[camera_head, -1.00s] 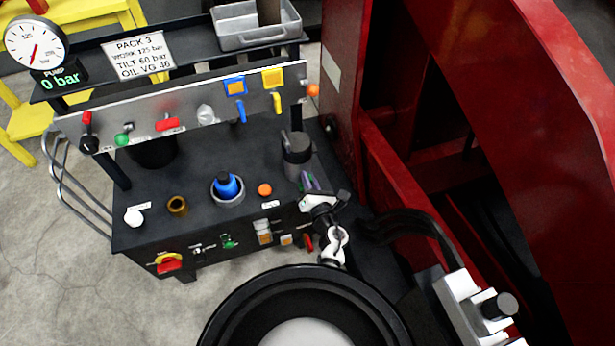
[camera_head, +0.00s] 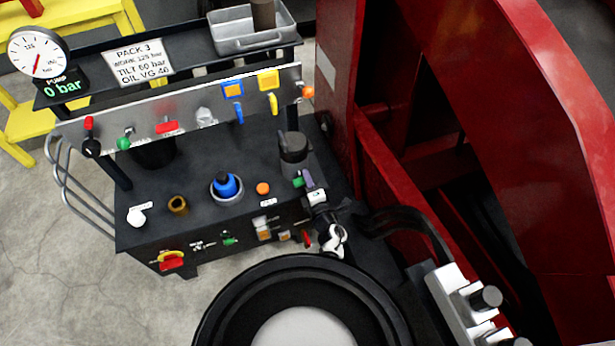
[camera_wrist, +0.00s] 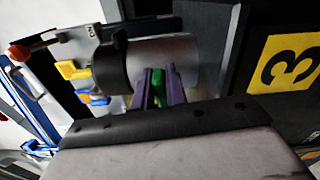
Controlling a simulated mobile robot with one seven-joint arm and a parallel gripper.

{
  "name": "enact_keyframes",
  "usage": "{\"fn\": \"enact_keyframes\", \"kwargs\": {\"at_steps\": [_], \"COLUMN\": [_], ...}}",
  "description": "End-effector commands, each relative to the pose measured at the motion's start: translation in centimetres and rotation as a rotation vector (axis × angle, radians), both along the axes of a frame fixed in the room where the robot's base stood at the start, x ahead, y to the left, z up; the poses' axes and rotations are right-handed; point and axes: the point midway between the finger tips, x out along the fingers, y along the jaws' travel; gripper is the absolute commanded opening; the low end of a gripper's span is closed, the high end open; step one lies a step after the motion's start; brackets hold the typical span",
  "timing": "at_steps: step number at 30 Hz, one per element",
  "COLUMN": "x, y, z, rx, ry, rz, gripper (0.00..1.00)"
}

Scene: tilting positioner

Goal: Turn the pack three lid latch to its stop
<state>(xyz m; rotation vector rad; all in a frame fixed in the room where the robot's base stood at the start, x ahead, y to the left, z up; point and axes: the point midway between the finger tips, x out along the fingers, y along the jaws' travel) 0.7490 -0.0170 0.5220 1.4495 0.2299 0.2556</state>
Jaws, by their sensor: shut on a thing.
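My gripper (camera_head: 304,181) is at the right end of the pack 3 bench, just in front of a dark grey cylinder (camera_head: 293,150). In the wrist view its two purple fingers (camera_wrist: 160,92) are closed on a narrow green handle (camera_wrist: 157,84), which looks like the lid latch. The green handle (camera_head: 298,182) also shows beside the fingers in the head view. Behind it in the wrist view is a grey metal cylinder (camera_wrist: 168,58) with a black curved band (camera_wrist: 109,62). The handle's far end and its pivot are hidden, so its turn angle cannot be told.
A panel (camera_head: 180,110) with coloured levers stands behind the bench top. A blue-capped fitting (camera_head: 226,186) and an orange knob (camera_head: 263,188) are to the left. A large red frame (camera_head: 365,150) stands close on the right. The gauge display (camera_head: 63,88) reads 0 bar.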

Motion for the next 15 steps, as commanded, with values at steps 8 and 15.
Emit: {"fn": "enact_keyframes", "kwargs": {"at_steps": [8, 15], "x": [0.2, 0.21], "y": [0.06, 0.07], "z": [0.06, 0.01], "rx": [0.094, 0.118], "ry": [0.027, 0.034], "rz": [0.0, 0.0], "gripper": [0.0, 0.0]}}
